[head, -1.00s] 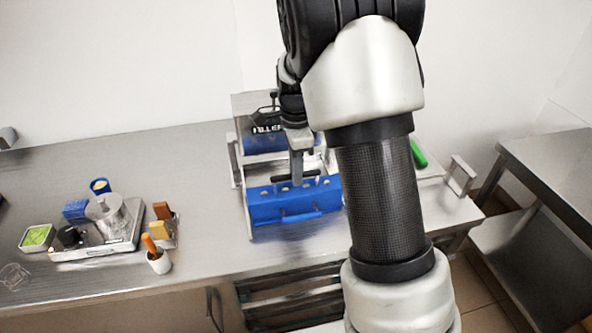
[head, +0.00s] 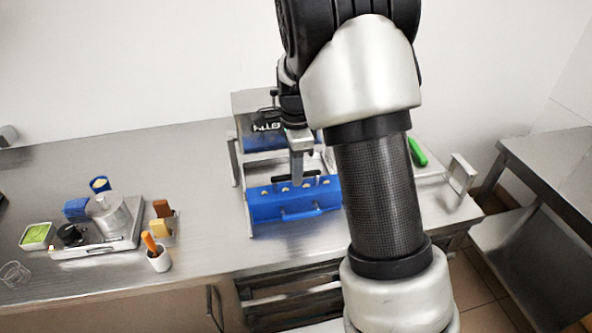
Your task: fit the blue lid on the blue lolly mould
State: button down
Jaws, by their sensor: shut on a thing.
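My gripper (head: 297,178) points down at the blue block in the middle of the counter, shut on the black bar handle (head: 310,176) of the blue lid (head: 268,191). The lid's top shows a row of small pale spots. The blue lolly mould (head: 275,211) is directly below, with a blue handle (head: 303,215) on its front. Lid and mould look like one block; I cannot tell whether the lid is fully seated. My arm hides their right end.
A metal frame with a dark blue part labelled like "FILLER" (head: 265,143) stands behind. A scale (head: 120,238) with a metal pot, blue containers and a white cup (head: 159,259) are at left. A green-handled thing (head: 417,152) lies right. The counter between is clear.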

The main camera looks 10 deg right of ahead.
jog(key=c, duration=1.7)
grip_release()
notch_tip(320, 180, up, 18)
jog(key=shift+f+p, duration=0.25)
jog(key=shift+p, duration=0.2)
